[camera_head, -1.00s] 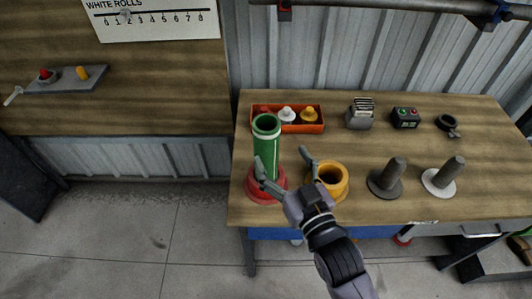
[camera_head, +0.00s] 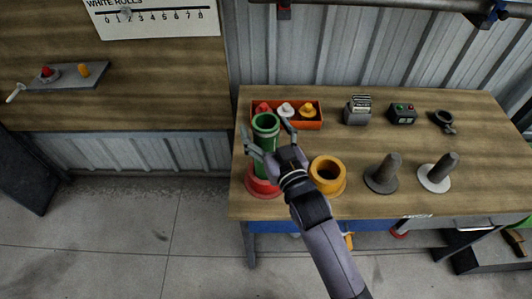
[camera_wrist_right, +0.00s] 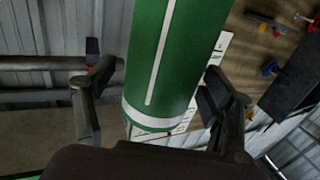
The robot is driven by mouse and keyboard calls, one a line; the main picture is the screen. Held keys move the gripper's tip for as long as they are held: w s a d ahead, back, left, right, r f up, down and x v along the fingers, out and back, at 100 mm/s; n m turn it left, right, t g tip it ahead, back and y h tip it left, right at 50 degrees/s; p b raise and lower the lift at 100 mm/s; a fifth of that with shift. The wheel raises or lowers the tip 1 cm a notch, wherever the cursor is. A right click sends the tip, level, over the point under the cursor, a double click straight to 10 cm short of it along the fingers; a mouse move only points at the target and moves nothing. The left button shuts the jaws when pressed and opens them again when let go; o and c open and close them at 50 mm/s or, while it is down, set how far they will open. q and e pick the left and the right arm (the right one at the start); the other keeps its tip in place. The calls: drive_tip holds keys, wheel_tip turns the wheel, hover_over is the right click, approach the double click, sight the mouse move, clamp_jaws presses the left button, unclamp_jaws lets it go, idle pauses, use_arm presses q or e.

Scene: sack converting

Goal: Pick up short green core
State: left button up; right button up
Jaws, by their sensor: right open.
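The green core (camera_head: 266,127) is a hollow green tube standing upright on a red base (camera_head: 262,185) at the table's left end. My right gripper (camera_head: 268,140) is open, with one finger on each side of the tube near its upper part. In the right wrist view the green core (camera_wrist_right: 165,60) with its white stripe and band lies between the spread fingers (camera_wrist_right: 160,105). Gaps show between the fingers and the tube, so it is not gripped. My left gripper is not in view.
A yellow ring-shaped holder (camera_head: 327,176) stands close right of the red base. Two grey posts, one on a dark base (camera_head: 382,174) and one on a white base (camera_head: 436,173), stand further right. An orange tray (camera_head: 313,123) with bottles sits behind the core.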

clamp_jaws()
idle(0.8)
